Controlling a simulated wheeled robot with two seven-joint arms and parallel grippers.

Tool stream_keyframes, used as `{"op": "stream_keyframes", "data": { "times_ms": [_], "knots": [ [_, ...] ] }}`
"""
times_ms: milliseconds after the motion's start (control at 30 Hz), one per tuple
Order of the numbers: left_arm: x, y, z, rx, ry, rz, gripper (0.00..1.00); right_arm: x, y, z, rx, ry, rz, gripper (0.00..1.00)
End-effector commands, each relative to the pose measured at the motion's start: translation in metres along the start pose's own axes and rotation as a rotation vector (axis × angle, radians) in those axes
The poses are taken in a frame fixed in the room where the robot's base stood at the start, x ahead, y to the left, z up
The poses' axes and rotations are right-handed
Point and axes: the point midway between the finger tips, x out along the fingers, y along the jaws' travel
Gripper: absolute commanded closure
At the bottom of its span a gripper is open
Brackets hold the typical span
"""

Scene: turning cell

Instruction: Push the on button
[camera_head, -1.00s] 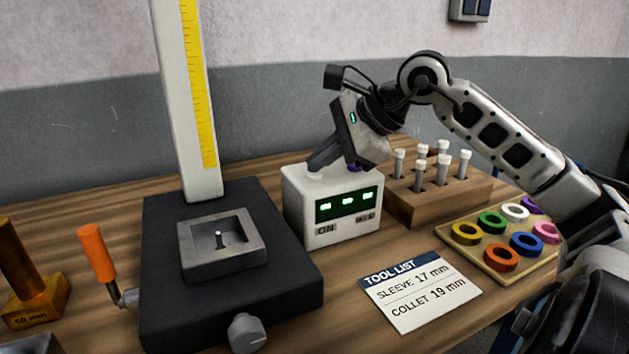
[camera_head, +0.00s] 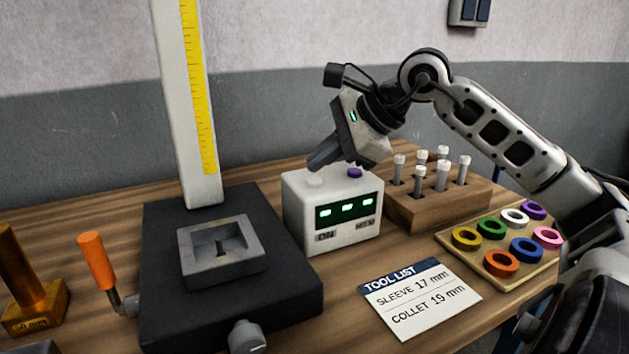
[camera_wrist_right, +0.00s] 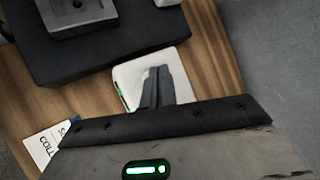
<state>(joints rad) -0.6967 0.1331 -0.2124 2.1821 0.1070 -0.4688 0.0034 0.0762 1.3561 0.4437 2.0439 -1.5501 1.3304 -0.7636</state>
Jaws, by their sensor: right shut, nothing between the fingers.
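The white box (camera_head: 298,215) stands on the table with a green-lit display (camera_head: 345,208) on its front. The label under the display's left end reads ON. A pale round button (camera_head: 314,181) sits on the left of its top and a purple button (camera_head: 354,173) on the right. My right gripper (camera_head: 315,166) is shut and empty, its fingertips just above the pale button; a small gap seems to show. In the right wrist view the shut fingers (camera_wrist_right: 157,85) cover much of the box top (camera_wrist_right: 130,72) and hide the button. My left gripper is out of view.
A dark base (camera_head: 165,265) with a tall ruled column (camera_head: 190,100) stands left of the box. A wooden block (camera_head: 425,212) with upright pins is close on the right. A ring tray (camera_head: 490,262) and a tool list card (camera_head: 420,297) lie in front.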

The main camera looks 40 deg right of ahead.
Motion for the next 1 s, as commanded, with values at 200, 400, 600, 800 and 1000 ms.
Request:
{"op": "stream_keyframes", "data": {
  "times_ms": [200,400,600,800,1000],
  "knots": [
    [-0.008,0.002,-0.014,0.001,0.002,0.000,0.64,-0.017,-0.013,0.012,-0.001,0.001,-0.002,1.00],
    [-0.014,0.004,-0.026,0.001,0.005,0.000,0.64,-0.031,-0.023,0.022,0.000,0.001,-0.002,1.00],
    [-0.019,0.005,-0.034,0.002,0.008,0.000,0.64,-0.040,-0.029,0.029,0.001,0.000,-0.001,1.00],
    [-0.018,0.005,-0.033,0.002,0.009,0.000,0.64,-0.039,-0.029,0.029,0.001,0.000,0.000,1.00],
    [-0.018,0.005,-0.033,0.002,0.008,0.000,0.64,-0.039,-0.029,0.029,0.000,0.000,-0.001,1.00]
  ]
}}
